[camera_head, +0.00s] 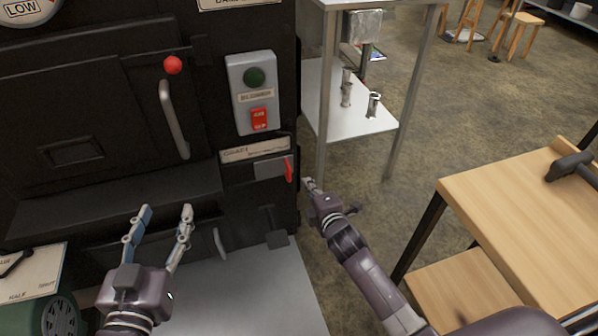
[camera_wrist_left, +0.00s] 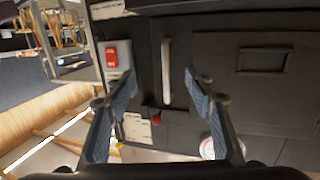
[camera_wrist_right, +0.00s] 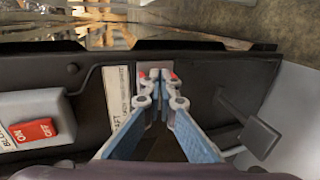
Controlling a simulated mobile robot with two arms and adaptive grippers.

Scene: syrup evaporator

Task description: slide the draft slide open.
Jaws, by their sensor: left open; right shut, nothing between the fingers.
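The draft slide (camera_head: 268,169) is a small grey metal plate with a red upright tab (camera_head: 289,169) at its right end, under a white draft label (camera_head: 255,150) on the black evaporator front. My right gripper (camera_head: 309,184) is shut and empty, just right of and slightly below the red tab in the head view. In the right wrist view its fingertips (camera_wrist_right: 157,80) overlap the slide's plate (camera_wrist_right: 153,67), with red showing on both sides; I cannot tell if they touch. My left gripper (camera_head: 166,208) is open and empty before the evaporator's lower front.
A grey switch box (camera_head: 253,92) with a green button and red switch sits above the slide. A door handle (camera_head: 174,120) is to the left. A metal rack (camera_head: 345,128) with small cups and a wooden table (camera_head: 520,215) stand right.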

